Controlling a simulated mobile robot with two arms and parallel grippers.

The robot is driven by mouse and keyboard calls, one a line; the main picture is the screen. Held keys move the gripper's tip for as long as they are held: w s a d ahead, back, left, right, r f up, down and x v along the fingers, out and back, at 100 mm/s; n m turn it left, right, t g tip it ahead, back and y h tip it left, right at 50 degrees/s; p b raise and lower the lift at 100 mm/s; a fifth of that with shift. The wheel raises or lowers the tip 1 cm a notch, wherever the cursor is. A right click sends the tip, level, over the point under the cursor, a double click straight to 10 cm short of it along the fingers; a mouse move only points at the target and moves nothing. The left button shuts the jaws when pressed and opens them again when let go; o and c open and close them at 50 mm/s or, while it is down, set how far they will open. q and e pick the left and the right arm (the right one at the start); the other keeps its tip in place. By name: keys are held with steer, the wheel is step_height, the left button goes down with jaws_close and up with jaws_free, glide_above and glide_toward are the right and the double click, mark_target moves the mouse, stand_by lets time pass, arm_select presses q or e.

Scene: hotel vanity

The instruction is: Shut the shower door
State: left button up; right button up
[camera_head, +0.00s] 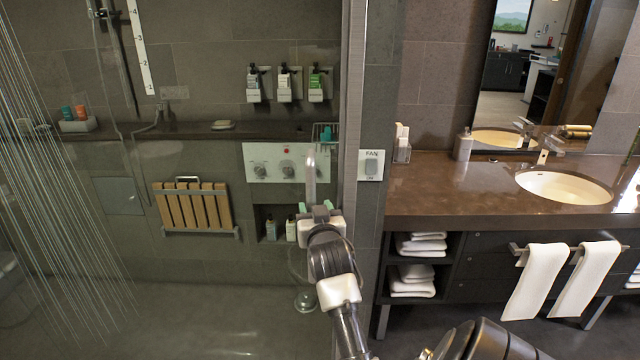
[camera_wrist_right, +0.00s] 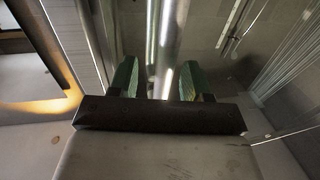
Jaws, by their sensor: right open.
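The shower door (camera_head: 265,225) is a clear glass panel on the left side of the head view, with the tiled shower seen through it. Its upright metal handle (camera_head: 311,178) is a shiny bar that also shows in the right wrist view (camera_wrist_right: 166,45). My right gripper (camera_head: 316,208) is at the lower part of the handle. In the right wrist view, its two green fingertips (camera_wrist_right: 157,78) are apart, with the bar standing between them. I cannot tell whether either finger touches the bar. My left gripper is out of view.
A metal upright (camera_head: 353,110) stands right of the handle, beside a wall switch (camera_head: 371,165). The vanity counter (camera_head: 440,190) with sink and hanging towels (camera_head: 535,282) is to the right. Inside the shower are running water, a slatted wooden seat (camera_head: 193,206) and bottle dispensers (camera_head: 285,84).

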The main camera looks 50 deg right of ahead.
steer(key=b+v, duration=0.1)
steer(key=v, duration=0.5)
steer(key=shift+s, duration=0.2)
steer(key=shift+a, duration=0.1)
